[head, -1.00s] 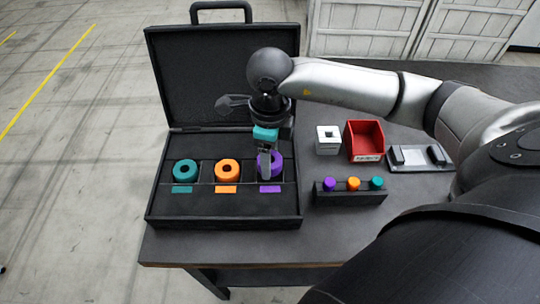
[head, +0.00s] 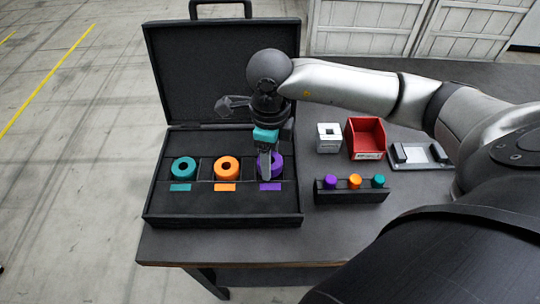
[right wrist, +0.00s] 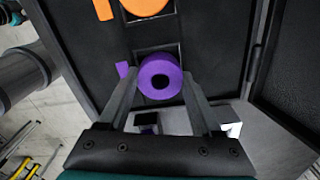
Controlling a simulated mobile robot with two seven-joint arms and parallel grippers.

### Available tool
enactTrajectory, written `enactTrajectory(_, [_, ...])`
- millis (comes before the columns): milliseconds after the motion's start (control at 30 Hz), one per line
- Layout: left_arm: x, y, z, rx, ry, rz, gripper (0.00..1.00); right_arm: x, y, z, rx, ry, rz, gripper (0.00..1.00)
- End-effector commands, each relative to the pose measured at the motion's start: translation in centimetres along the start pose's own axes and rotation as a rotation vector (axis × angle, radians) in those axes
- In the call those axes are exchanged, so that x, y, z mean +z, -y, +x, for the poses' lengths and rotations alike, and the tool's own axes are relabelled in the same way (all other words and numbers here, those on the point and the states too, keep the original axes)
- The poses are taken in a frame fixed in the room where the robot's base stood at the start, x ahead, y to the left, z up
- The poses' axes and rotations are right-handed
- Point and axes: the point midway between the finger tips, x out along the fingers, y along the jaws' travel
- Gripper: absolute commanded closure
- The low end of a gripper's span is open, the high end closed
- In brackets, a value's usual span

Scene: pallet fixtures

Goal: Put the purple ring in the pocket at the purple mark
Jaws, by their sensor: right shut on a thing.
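The purple ring (head: 277,163) is at the right-hand pocket of the open black case (head: 235,204), just above the purple mark (head: 271,187). My right gripper (head: 265,174) points down there and is shut on the ring. In the right wrist view the ring (right wrist: 146,77) sits between the two fingers, with the purple mark (right wrist: 122,69) beside it. The ring and fingers hide most of the pocket, so I cannot tell how deep the ring sits. My left gripper is not in view.
A teal ring (head: 183,174) and an orange ring (head: 227,177) sit in the other pockets. Right of the case are a rack (head: 350,197) with purple, orange and teal pegs, a white block (head: 328,147), a red bin (head: 367,155) and a grey fixture (head: 420,167). The case lid (head: 225,75) stands open behind.

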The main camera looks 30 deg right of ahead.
Motion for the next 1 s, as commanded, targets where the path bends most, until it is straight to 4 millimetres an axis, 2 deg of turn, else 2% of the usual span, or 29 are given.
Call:
enactTrajectory(267, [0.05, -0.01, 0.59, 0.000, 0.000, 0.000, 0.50, 0.01, 0.02, 0.63, 0.000, 0.000, 0.000, 0.99])
enactTrajectory(300, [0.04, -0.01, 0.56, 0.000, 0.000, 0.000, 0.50, 0.01, 0.02, 0.61, 0.000, 0.000, 0.000, 0.32])
enactTrajectory(567, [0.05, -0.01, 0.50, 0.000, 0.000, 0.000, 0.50, 0.00, 0.01, 0.56, 0.000, 0.000, 0.000, 0.03])
enactTrajectory(600, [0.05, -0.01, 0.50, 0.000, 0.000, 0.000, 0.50, 0.00, 0.01, 0.56, 0.000, 0.000, 0.000, 0.00])
enactTrajectory(1000, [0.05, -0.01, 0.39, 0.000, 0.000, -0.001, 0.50, -0.01, -0.01, 0.42, 0.000, 0.000, 0.000, 0.00])
